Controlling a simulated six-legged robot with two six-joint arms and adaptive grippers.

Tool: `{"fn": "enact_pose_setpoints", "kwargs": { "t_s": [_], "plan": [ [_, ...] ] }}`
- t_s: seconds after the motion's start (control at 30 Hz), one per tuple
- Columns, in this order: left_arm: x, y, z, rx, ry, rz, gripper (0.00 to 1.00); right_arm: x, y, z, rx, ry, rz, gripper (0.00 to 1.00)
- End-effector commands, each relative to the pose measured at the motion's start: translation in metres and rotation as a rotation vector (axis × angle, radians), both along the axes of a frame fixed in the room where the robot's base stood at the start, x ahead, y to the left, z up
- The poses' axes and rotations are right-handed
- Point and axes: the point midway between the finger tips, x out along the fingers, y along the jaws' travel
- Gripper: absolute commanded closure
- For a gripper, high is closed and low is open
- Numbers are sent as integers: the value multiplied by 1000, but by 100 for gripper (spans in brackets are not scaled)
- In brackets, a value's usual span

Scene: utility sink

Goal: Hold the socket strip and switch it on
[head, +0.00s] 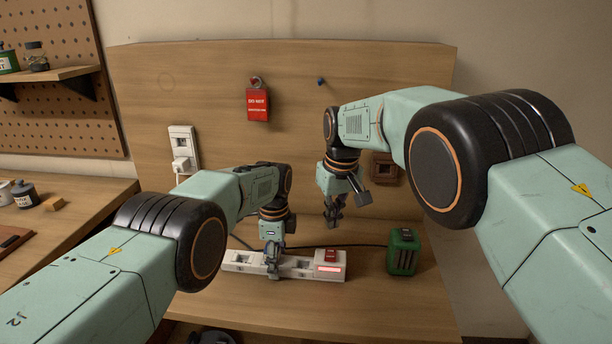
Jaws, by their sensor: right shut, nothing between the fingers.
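The white socket strip (298,264) lies on the wooden bench, with several socket openings along it. At its right end are a red switch (330,255) and a bright red glowing bar on the front. My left gripper (272,272) comes down over the strip left of its middle, and its fingers appear shut on the strip's body; the far finger is hidden. My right gripper (334,220) is shut and empty, pointing down above and behind the strip's switch end, clear of it.
A green box (403,252) stands right of the strip, with a dark cable behind. A white wall socket (184,150) holds a plug. The bench front right is clear.

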Motion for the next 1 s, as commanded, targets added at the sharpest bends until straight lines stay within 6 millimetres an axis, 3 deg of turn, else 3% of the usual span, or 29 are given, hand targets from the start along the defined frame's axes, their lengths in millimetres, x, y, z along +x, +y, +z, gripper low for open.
{"fn": "enact_pose_setpoints", "kwargs": {
  "t_s": [0.1,0.5,0.67,1.0],
  "plan": [
    [0,0,0,0,-1,0,26,0,0,0,0,0,0,100],
    [1,0,6,0,-2,0,26,0,0,0,0,0,0,100],
    [1,0,28,0,-3,0,26,0,0,0,0,0,0,100],
    [1,0,94,0,-4,0,26,0,0,0,0,0,0,100]
  ]
}}
